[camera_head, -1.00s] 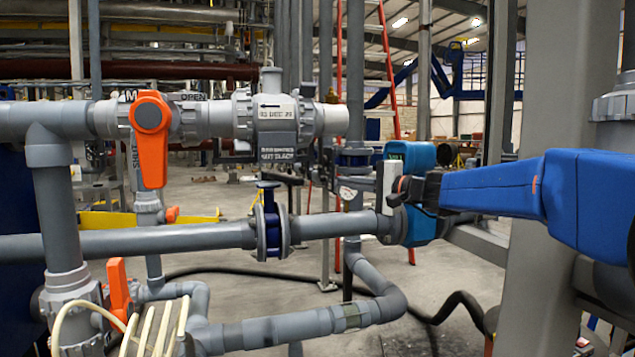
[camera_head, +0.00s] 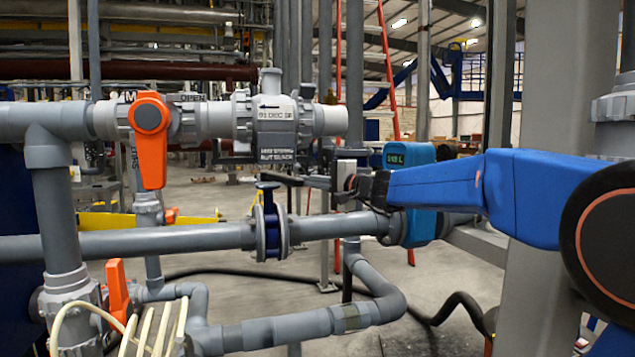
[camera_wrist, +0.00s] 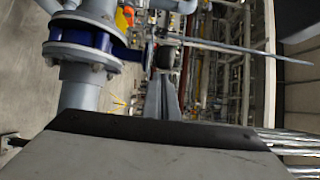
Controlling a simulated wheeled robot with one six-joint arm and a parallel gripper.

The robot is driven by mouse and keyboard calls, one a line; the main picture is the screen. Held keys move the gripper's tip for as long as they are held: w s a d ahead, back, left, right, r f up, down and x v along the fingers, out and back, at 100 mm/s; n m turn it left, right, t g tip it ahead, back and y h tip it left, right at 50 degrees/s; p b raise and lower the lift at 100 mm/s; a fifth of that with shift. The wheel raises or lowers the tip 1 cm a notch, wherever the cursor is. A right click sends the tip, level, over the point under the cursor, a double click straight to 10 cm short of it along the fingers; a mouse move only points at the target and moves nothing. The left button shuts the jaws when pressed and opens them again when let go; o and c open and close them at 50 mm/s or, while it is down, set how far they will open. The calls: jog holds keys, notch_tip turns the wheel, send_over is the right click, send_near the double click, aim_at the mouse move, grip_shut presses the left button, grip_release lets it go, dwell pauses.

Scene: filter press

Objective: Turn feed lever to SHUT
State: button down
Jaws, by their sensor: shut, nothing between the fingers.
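The orange lever (camera_head: 151,142) sits on the upper grey pipe at the left in the head view. Its handle hangs straight down from its round hub. The SHUT marking (camera_head: 133,163) runs beside the handle, partly hidden by it, and the OPEN marking (camera_head: 193,97) is to the right of the hub. A label above the lever is mostly hidden. My gripper (camera_head: 268,178) is shut and empty, pointing left, well to the right of the lever and apart from it. In the wrist view my gripper (camera_wrist: 163,85) shows beside the blue flanged valve.
A blue flanged valve (camera_head: 270,222) is on the middle pipe, just below my gripper. A grey valve body (camera_head: 275,120) with tags stands above. A second orange lever (camera_head: 117,288) is at lower left. A teal meter (camera_head: 420,225) is partly behind my arm. Space between lever and gripper looks open.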

aim_at(302, 183)
jog(key=shift+s+a, duration=0.1)
jog(key=shift+a, duration=0.05)
jog(key=shift+s+a, duration=0.6)
jog(key=shift+a, duration=0.2)
jog(key=shift+s+a, duration=0.55)
jog(key=shift+a, duration=0.2)
jog(key=shift+d, duration=0.1)
